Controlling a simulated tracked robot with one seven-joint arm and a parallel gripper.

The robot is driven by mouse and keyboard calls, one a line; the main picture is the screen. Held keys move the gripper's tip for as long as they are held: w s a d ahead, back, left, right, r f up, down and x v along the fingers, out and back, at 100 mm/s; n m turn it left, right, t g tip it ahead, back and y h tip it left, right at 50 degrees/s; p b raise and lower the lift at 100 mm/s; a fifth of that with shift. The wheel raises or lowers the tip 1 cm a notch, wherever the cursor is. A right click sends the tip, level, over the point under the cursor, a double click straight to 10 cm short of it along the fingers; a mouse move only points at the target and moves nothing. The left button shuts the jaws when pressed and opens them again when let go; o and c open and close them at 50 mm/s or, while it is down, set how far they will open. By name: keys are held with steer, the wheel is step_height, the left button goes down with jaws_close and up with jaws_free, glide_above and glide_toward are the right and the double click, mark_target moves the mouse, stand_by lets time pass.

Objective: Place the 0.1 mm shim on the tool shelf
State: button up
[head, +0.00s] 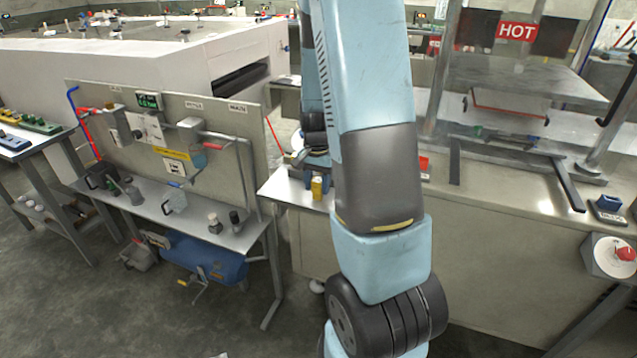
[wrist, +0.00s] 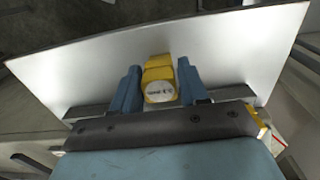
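A small yellow piece with a round white label (wrist: 159,90) is between the two blue fingers of my gripper (wrist: 160,88) in the wrist view. The print on the label is too small to read, so I cannot confirm it is the 0.1 mm shim. The fingers stand close on both sides of it; whether they press on it is unclear. In the head view the yellow piece (head: 317,189) shows at the small metal table, just below my gripper (head: 318,176), partly beside my arm. I cannot make out a marked tool shelf.
A grey metal table (head: 283,190) is under the yellow piece. To its left is a workbench (head: 150,208) with a back panel and several jars. A press marked HOT (head: 516,31) stands at the right.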

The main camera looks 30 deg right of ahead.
mark_target(317, 180)
steer(key=o, duration=0.3)
steer(key=shift+o, duration=0.2)
step_height(317, 180, up, 12)
steer(key=r, duration=0.1)
steer(key=s+a+r+n+t, duration=0.2)
steer(key=s+a+r+n, duration=0.3)
steer(key=s+a+r, duration=0.2)
steer(key=s+a+r+n+t, duration=0.3)
steer(key=s+a+r+n, duration=0.2)
steer(key=s, duration=0.7)
step_height(317, 180, up, 3)
steer(key=shift+s+a+r+t, duration=0.2)
steer(key=shift+s+a+t, duration=0.1)
steer(key=shift+a, duration=0.65)
